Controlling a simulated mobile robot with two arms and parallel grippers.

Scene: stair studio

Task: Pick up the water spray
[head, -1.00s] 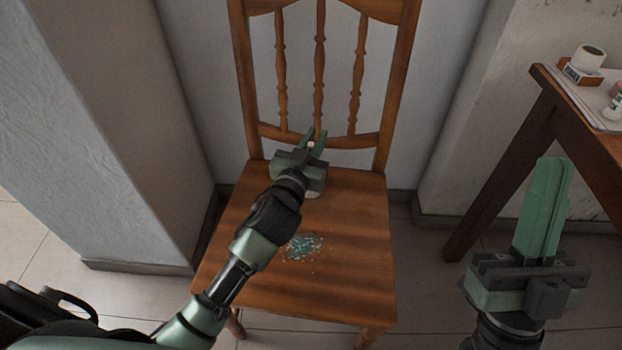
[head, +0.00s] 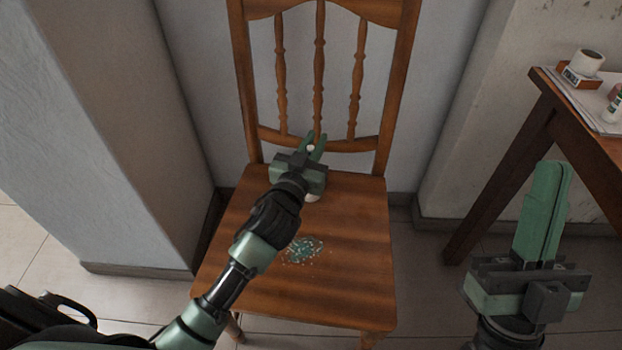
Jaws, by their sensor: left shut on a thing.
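My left gripper (head: 314,141) is over the back part of the wooden chair's seat (head: 345,250). It is shut on a small white thing (head: 310,148), whose top shows between the green fingers. A pale rounded part (head: 312,198) shows below the gripper, close to the seat. This looks like the water spray, but the gripper hides most of it. My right gripper (head: 553,165) is at the right, away from the chair, with its fingers together and nothing seen between them.
The chair's slatted back (head: 319,75) stands just behind my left gripper. A patch of blue-green and white flecks (head: 303,249) lies on the seat. A dark wooden table (head: 575,125) at the right carries a box, a roll, papers and a small bottle.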

